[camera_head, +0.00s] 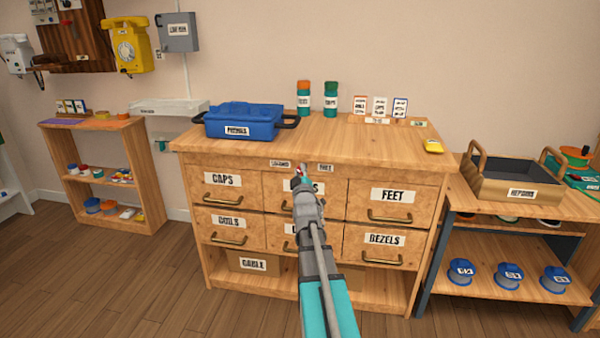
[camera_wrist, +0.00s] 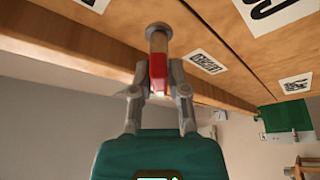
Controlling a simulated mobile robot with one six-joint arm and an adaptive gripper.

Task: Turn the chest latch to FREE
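The chest (camera_head: 300,145) stands in the middle of the head view. Under its top edge are two small labels, LOCKED (camera_head: 280,164) on the left and FREE (camera_head: 325,168) on the right. My gripper (camera_head: 300,178) is at the chest front between these labels and hides most of the latch there. In the wrist view the latch (camera_wrist: 158,72) is a short lever with a red part, on a round metal pivot. My gripper's fingers (camera_wrist: 158,85) lie on both sides of the red part and appear shut on it. The lever runs straight between the fingers.
Drawers labelled CAPS (camera_head: 223,180) and FEET (camera_head: 392,195) have protruding handles below the latch. A blue case (camera_head: 240,120), bottles and cards stand on the chest top. A shelf with a tray (camera_head: 520,192) is to the right. The floor at left is clear.

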